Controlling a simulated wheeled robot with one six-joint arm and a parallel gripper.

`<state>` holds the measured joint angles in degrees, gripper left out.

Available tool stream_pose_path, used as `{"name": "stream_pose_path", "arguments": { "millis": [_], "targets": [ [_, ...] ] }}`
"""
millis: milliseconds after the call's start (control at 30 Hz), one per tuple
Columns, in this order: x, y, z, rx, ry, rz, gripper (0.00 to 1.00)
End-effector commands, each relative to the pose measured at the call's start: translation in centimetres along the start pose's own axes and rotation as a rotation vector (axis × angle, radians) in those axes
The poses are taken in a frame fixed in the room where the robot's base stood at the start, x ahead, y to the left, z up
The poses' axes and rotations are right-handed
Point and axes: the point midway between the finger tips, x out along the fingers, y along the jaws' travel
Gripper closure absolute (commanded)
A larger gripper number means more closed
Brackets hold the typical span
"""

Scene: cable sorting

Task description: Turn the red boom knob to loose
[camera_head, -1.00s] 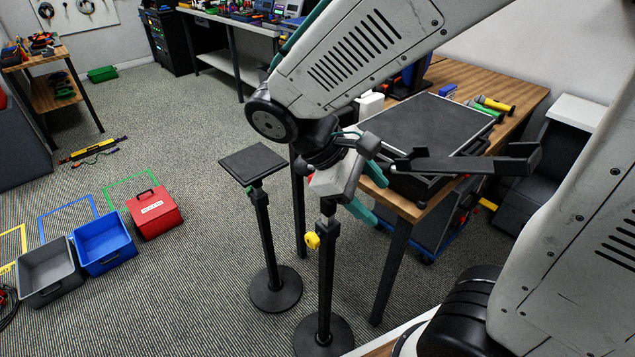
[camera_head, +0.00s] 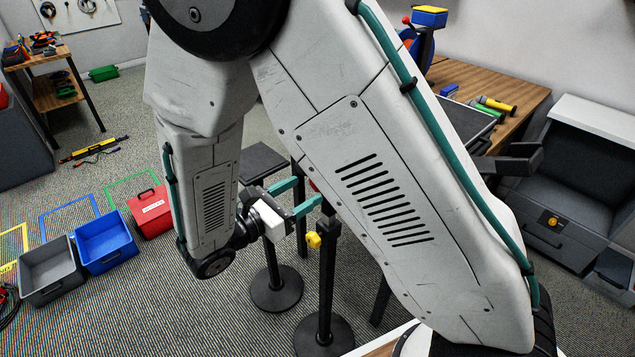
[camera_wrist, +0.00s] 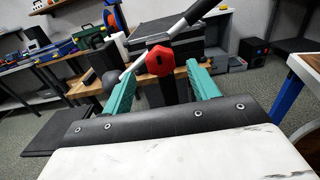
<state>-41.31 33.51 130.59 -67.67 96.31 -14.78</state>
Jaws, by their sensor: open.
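The red boom knob (camera_wrist: 160,61) shows in the wrist view as a faceted red disc with a dark slot on its face. It sits between my open teal fingers, in front of the black stand top; whether the fingers touch it I cannot tell. My gripper (camera_head: 308,193) reaches in from the left of the black stand (camera_head: 327,270) in the head view, about level with its top. There only a sliver of the red knob (camera_head: 313,185) shows; my arm hides much of the boom. In the wrist view the pale boom rod (camera_wrist: 158,52) runs diagonally behind the knob.
A yellow knob (camera_head: 313,240) sits lower on the stand. A second stand with a flat black top (camera_head: 262,163) is close by on the left. A wooden table (camera_head: 490,78) stands behind. Grey and blue bins (camera_head: 103,243) and a red box (camera_head: 151,213) lie on the floor left.

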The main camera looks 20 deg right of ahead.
Motion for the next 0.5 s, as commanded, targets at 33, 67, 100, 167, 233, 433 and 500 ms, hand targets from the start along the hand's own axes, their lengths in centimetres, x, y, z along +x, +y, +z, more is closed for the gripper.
{"name": "stream_pose_path", "arguments": {
  "millis": [33, 67, 100, 167, 233, 433, 500],
  "targets": [
    [1.0, -0.1, 0.0, 0.0, 0.0, -0.004, 0.41],
    [1.5, -0.1, 0.0, 0.0, 0.0, -0.005, 0.41],
    [2.2, -0.1, 0.0, 0.001, 0.001, -0.005, 0.41],
    [3.1, -0.1, 0.0, 0.001, 0.002, -0.005, 0.41],
    [4.0, -0.1, 0.0, 0.001, 0.001, -0.004, 0.41],
    [5.2, -0.1, 0.0, 0.001, 0.001, -0.002, 0.41],
    [5.3, -0.1, 0.0, 0.001, 0.002, -0.002, 0.41]
  ]
}}
